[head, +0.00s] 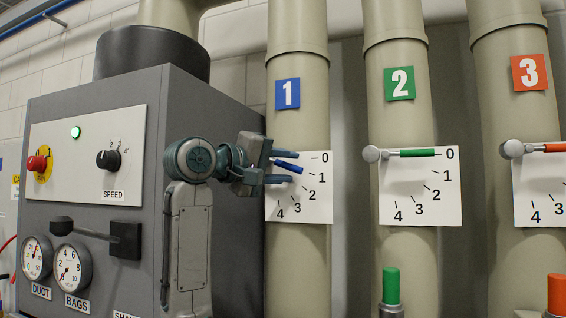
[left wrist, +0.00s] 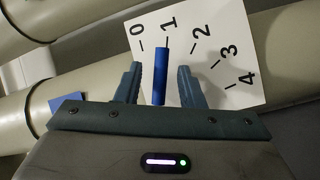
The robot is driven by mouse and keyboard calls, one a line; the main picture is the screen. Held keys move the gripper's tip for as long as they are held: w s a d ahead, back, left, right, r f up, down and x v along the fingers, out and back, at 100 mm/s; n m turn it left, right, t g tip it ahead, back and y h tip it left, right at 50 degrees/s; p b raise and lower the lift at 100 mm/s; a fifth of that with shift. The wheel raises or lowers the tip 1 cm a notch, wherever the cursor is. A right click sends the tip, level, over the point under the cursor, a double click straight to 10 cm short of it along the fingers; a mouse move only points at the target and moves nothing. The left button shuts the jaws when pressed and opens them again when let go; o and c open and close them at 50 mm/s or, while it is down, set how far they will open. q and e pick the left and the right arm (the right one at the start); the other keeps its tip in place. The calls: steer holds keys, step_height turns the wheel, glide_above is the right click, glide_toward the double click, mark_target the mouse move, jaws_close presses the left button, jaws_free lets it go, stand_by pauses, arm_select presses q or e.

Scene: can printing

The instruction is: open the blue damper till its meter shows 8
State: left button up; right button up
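The blue damper handle (head: 289,167) is on the pipe marked with a blue 1 (head: 288,94). It tilts a little below the 0 mark on its white scale plate (head: 318,205). In the left wrist view the blue handle (left wrist: 160,76) points close to the 1 mark. My left gripper (head: 285,164) has its fingers on either side of the handle, with a gap on both sides in the left wrist view (left wrist: 160,86). The handle's pivot is hidden behind the gripper. No meter marked blue is visible. My right gripper is not in view.
The green handle (head: 417,153) and the orange-red handle (head: 555,147) lie level at 0 on pipes 2 and 3. A grey cabinet at left carries a SPEED knob (head: 108,159), a red button (head: 36,163), a DUCT gauge (head: 37,257) and a BAGS gauge (head: 72,265).

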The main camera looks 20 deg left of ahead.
arm_select(q)
steer(key=shift+w+d, duration=0.1)
steer(key=c, duration=0.5)
steer(key=shift+f, duration=0.1)
jaws_close()
steer(key=shift+f+m, duration=0.25)
steer(key=shift+m, duration=0.15)
steer(key=shift+a+f+m+g+y+b, duration=0.25)
steer(key=shift+m+g+y, duration=0.1)
steer(key=shift+m, duration=0.25)
steer(key=shift+a+f+m+g+y+b, duration=0.25)
steer(key=shift+m+g+y, duration=0.1)
steer(key=shift+m, duration=0.25)
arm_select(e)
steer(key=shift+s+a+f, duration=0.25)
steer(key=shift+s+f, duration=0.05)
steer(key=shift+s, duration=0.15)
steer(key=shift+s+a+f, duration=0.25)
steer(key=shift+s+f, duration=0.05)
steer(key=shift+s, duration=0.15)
arm_select(q)
steer(key=o, duration=0.5)
jaws_free()
